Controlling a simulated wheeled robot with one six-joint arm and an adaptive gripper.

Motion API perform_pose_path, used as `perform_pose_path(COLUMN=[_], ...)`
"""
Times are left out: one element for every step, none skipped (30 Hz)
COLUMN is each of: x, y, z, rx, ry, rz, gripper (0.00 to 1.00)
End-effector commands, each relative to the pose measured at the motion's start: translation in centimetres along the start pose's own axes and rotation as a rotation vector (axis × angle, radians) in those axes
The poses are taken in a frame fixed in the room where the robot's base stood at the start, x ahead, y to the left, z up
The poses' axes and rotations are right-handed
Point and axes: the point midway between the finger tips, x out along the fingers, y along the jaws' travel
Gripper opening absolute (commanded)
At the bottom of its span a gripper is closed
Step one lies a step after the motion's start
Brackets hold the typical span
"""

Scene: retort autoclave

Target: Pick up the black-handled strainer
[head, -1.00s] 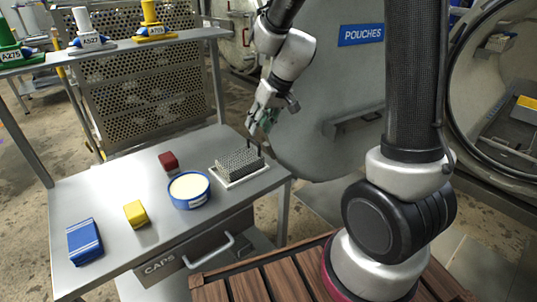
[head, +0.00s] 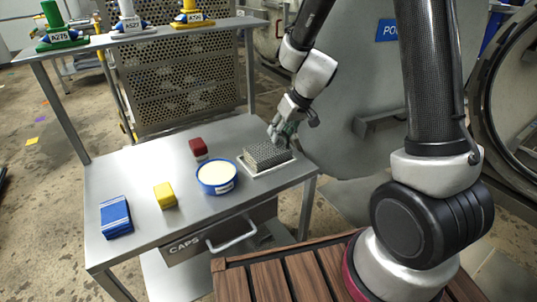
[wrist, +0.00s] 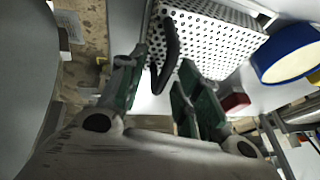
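The strainer (head: 268,155) is a perforated metal basket on a white tray (head: 262,170) at the right end of the steel table. In the wrist view its perforated body (wrist: 205,40) fills the upper middle, and its curved black handle (wrist: 170,52) sticks out towards my gripper. My gripper (head: 282,138) is at the strainer's far right side. In the wrist view my gripper (wrist: 162,65) has its green-padded fingers apart, with the black handle in the gap between the fingertips. I cannot tell whether either finger touches it.
A blue round tub (head: 217,177) with pale contents stands left of the strainer. A dark red block (head: 198,149), a yellow block (head: 164,196) and a blue pack (head: 116,217) lie farther left. A large grey door (head: 365,90) stands right of the table.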

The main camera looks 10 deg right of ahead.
Motion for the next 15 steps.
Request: perform_pose_path(x=[-0.01, -0.01, -0.01, -0.02, -0.02, -0.02, -0.02, -0.02, -0.02, -0.02, -0.02, -0.02, -0.02, -0.02, -0.03], y=[0.0, 0.0, 0.0, 0.0, 0.0, 0.0, 0.0, 0.0, 0.0, 0.0, 0.0, -0.01, -0.01, -0.01, -0.01], z=[0.01, 0.01, 0.01, 0.01, 0.01, 0.01, 0.01, 0.01, 0.01, 0.02, 0.02, 0.02, 0.03, 0.03, 0.0], rx=[0.0, 0.0, 0.0, 0.0, 0.0, 0.0, 0.0, 0.0, 0.0, 0.0, 0.0, 0.0, 0.0, 0.0, 0.001], ry=[0.0, 0.0, 0.0, 0.0, 0.0, 0.0, 0.0, 0.0, 0.0, -0.001, -0.001, -0.001, -0.001, -0.001, 0.0], rz=[0.0, 0.0, 0.0, 0.0, 0.0, 0.0, 0.0, 0.0, 0.0, 0.0, 0.0, 0.0, 0.0, 0.0, -0.001], gripper=[0.25, 0.19, 0.12, 0.06, 0.01, 0.0, 0.0, 0.0, 0.0, 0.0, 0.0, 0.0, 0.0, 0.0, 0.0])
